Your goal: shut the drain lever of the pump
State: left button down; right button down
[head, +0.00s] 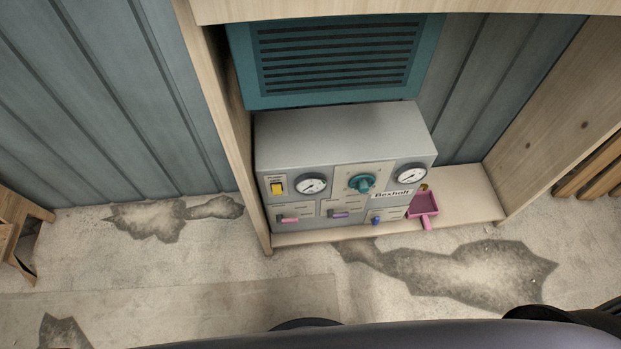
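The pump (330,134) is a grey box marked Boxholt, standing on a low wooden shelf. Its front carries a yellow switch (277,188), a left gauge (311,184), a teal knob (362,184) and a right gauge (410,174). Below them are a pink lever (289,219), a purple lever (339,214) and a small blue handle (376,220). The pink and purple levers appear to lie roughly sideways. The labels are too small to read, so I cannot tell which is the drain lever. Neither gripper is in view.
A teal louvred panel (335,55) is above. Wooden uprights (236,130) flank the bay. The stained concrete floor (190,260) in front is clear.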

aim_at(375, 221)
jog(key=z, duration=0.95)
